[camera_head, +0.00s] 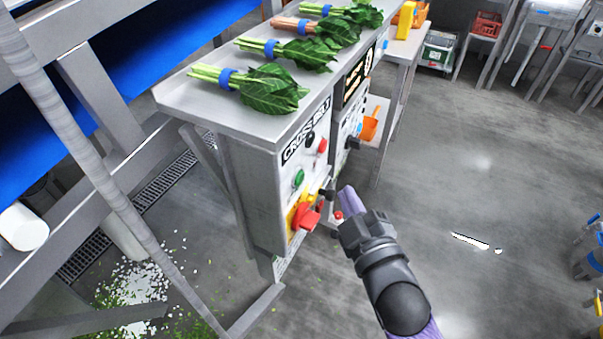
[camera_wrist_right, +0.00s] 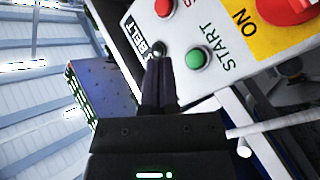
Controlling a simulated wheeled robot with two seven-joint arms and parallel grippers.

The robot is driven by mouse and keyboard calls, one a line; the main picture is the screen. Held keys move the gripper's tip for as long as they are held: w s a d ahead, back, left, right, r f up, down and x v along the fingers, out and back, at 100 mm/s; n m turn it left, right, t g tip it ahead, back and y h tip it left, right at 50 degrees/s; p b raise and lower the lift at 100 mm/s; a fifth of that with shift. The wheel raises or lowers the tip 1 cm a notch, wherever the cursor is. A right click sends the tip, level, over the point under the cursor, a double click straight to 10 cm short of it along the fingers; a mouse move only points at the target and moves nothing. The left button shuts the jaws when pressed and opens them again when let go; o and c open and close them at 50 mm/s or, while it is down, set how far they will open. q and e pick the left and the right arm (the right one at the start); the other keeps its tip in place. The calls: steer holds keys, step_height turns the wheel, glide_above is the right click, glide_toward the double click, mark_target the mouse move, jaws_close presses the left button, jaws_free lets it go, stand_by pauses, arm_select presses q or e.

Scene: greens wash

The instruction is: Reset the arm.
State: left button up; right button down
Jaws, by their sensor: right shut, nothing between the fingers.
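My right gripper (camera_head: 346,196) is shut and empty in the head view, just to the right of the steel control box (camera_head: 262,180) labelled as a cross belt. In the right wrist view its closed fingers (camera_wrist_right: 157,85) point toward the panel, with a black knob or button (camera_wrist_right: 158,47) just beyond the tips. The green START button (camera_wrist_right: 197,58) and a red button (camera_wrist_right: 164,7) lie to the right and above the fingers. I cannot tell whether the fingers touch anything. My left gripper is not in view.
Several bunches of greens (camera_head: 270,87) with blue bands lie on the steel shelf (camera_head: 172,93) above the box. A red rotary switch (camera_head: 304,216) on a yellow plate sticks out near my gripper. A blue belt (camera_head: 140,45) runs at left.

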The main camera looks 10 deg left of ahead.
steer(key=shift+f, duration=0.1)
stand_by(0.5)
steer(key=s+d+f+m+g+h, duration=0.2)
steer(key=s+d+f+g, duration=0.15)
steer(key=f, duration=0.65)
steer(key=s+d+f+m+g+h, duration=0.25)
steer(key=s+f, duration=0.25)
steer(key=f, duration=0.5)
steer(key=s+d+f+m+g+h, duration=0.2)
steer(key=s+d+f, duration=0.2)
steer(key=f, duration=0.6)
steer(key=s+d+f+m+g, duration=0.2)
steer(key=s+d+f+g, duration=0.1)
steer(key=s, duration=0.6)
steer(key=s+d+f+m+g+h, duration=0.1)
steer(key=s+d+f+m+g, duration=0.1)
steer(key=s, duration=0.8)
steer(key=s+d+f+m+g+h, duration=0.1)
steer(key=s+d+f+g, duration=0.3)
steer(key=s, duration=0.6)
steer(key=shift+s+d+f+m, duration=0.25)
steer(key=shift+f+m, duration=0.2)
steer(key=shift+f, duration=0.5)
steer(key=shift+h, duration=0.25)
